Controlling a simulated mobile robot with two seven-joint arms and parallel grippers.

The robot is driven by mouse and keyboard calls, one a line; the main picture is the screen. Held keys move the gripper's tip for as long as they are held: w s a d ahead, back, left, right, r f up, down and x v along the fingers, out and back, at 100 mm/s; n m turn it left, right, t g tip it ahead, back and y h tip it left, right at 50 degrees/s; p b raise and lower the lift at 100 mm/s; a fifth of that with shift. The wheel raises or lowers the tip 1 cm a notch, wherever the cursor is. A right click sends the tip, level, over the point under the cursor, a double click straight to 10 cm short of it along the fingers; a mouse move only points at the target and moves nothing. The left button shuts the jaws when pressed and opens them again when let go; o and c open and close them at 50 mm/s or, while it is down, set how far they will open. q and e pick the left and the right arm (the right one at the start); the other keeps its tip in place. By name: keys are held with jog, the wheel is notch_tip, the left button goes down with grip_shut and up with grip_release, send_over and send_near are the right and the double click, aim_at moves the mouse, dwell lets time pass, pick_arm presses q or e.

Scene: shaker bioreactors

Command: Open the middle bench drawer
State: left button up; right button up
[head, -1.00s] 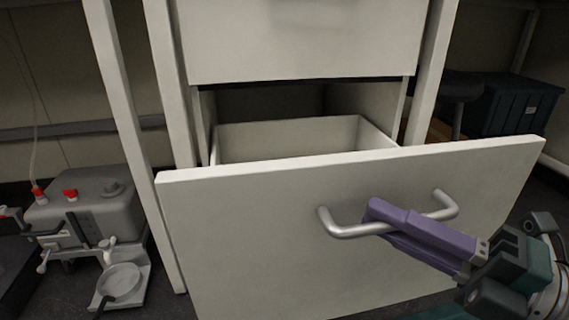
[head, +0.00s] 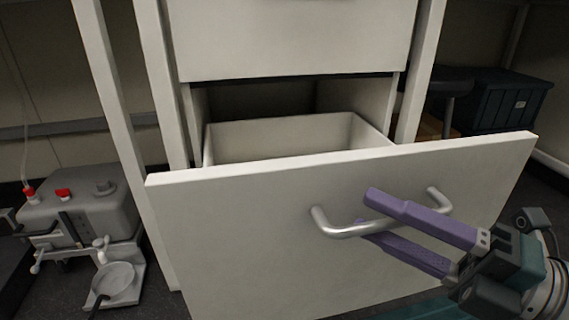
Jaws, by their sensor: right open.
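The white bench drawer (head: 250,230) is pulled well out, and its empty-looking box (head: 285,135) shows behind the front panel. A silver bar handle (head: 345,231) is on the drawer front. My right gripper (head: 365,211) comes in from the right with its two purple fingers spread apart. One finger is above the handle bar and the other below it, so the bar lies between them without being gripped. My left gripper is out of the frame.
A closed white drawer front (head: 290,40) is above the open one. A grey device with red caps (head: 80,205) stands on the floor at left. A dark crate (head: 500,100) and a stool (head: 447,85) are at back right.

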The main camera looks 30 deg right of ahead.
jog(key=shift+s, duration=0.1)
jog(key=p+v, duration=0.1)
jog(key=v, duration=0.8)
jog(key=shift+s+d, duration=0.25)
jog(key=shift+s, duration=0.05)
